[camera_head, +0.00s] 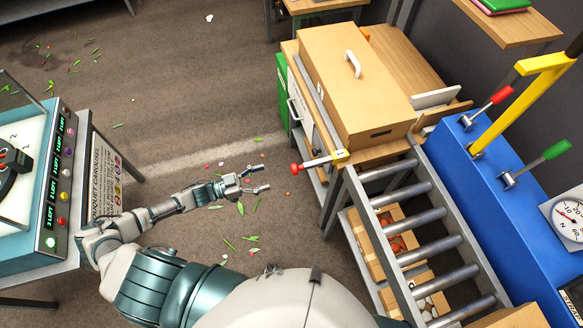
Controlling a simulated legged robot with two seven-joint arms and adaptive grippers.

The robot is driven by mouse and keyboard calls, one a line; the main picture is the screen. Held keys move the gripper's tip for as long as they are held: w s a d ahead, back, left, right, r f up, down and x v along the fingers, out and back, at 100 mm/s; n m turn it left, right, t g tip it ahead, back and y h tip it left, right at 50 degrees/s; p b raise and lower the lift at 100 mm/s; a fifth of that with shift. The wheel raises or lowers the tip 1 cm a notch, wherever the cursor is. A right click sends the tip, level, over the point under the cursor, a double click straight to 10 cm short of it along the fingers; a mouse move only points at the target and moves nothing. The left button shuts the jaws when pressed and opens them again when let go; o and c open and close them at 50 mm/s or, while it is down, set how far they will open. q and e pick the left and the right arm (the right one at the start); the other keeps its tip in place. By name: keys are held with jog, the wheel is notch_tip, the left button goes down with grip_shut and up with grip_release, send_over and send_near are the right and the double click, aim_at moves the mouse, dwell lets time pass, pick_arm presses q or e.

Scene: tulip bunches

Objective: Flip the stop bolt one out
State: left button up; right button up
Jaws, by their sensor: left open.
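What looks like the stop bolt (318,162) is a silver rod with a red knob at its left end and a yellow plate at its right end. It sits at the far end of the roller conveyor, by the wooden bench, and its knob sticks out to the left. My left gripper (266,178) is open and empty. In the picture it is to the left of the red knob and a little lower, with a gap between them. My right gripper is out of view.
A roller conveyor (418,240) runs along the right, with crates (372,262) beneath it. A large wooden box (350,85) stands behind. A blue machine (500,190) carries red and green levers. A control console (58,170) stands left. Leaves and petals litter the floor.

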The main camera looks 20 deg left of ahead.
aim_at(294, 169)
pick_arm(q)
jog(key=x, duration=1.1)
jog(key=shift+w+d+p, duration=0.2)
jog(key=shift+w+p, duration=0.05)
jog(key=shift+p, duration=0.15)
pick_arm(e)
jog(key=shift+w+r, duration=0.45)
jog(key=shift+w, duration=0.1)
